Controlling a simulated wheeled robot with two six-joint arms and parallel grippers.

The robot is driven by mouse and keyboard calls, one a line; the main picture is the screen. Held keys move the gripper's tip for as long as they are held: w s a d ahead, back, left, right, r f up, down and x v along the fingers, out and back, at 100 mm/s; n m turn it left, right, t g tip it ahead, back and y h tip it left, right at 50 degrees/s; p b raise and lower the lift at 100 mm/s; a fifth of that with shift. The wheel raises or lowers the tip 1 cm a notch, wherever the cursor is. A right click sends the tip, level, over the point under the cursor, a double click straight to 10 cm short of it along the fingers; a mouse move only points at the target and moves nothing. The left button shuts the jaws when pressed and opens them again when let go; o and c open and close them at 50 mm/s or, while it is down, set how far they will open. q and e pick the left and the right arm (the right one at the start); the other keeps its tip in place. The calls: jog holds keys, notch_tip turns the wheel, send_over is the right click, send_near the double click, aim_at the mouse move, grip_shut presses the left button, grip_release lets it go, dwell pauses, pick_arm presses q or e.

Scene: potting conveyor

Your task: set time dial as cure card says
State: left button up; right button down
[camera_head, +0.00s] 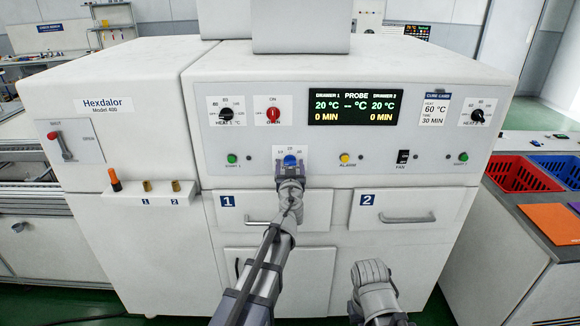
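The cure card (433,109) on the oven's front panel reads HEAT 60 °C, TIME 30 MIN. The blue dial (290,160) sits on a small white plate with scale marks, low in the middle of the panel. My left gripper (290,170) is right at this dial and covers its lower part. Whether its fingers are closed on the dial cannot be made out. The display (355,107) reads 20 °C and 0 MIN for both drawers. My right gripper (371,273) is low, in front of the oven, apart from the panel; its fingers cannot be made out.
Two black heat knobs (226,114) (478,115) and a red ON knob (273,114) are on the panel. Drawers 1 (258,211) and 2 (405,209) are shut below. An orange-handled tool (115,180) stands on a left ledge. Red (522,175) and blue (562,168) bins are at right.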

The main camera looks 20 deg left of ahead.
pick_arm(q)
grip_shut()
dwell(0.4)
jog(key=shift+m, duration=0.3)
jog(key=m, duration=0.6)
jog(key=shift+m, duration=0.3)
jog(key=m, duration=0.6)
jog(key=shift+d, duration=0.1)
jog(key=m, duration=0.7)
jog(key=shift+f+m, duration=0.1)
jog(key=shift+m, duration=0.2)
jog(key=m, duration=0.5)
jog(key=shift+m, duration=0.7)
